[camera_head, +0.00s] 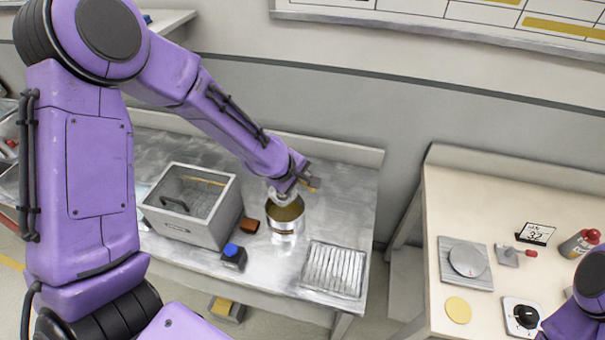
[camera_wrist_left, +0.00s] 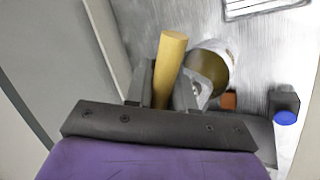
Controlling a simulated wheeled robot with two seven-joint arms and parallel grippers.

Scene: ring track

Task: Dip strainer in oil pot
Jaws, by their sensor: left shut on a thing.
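My left gripper (camera_head: 303,184) is shut on the yellow handle of the strainer (camera_wrist_left: 170,60). The handle sticks out between the fingers in the left wrist view. The oil pot (camera_head: 286,228) is a silver can with a dark yellow inside, standing upright on the metal table; it also shows in the left wrist view (camera_wrist_left: 228,56). The gripper is at the pot's far rim, with a pale grey metal part of the strainer over the mouth. The strainer's lower part is mostly hidden, so I cannot tell how deep it sits. My right gripper is out of view.
A grey open-topped box (camera_head: 190,232) stands left of the pot. A small brown block (camera_head: 250,225) and a blue-capped item (camera_head: 233,256) lie between. A wire rack (camera_head: 333,269) lies right of the pot. A separate bench (camera_head: 460,200) holds a scale (camera_head: 467,260) and small items.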

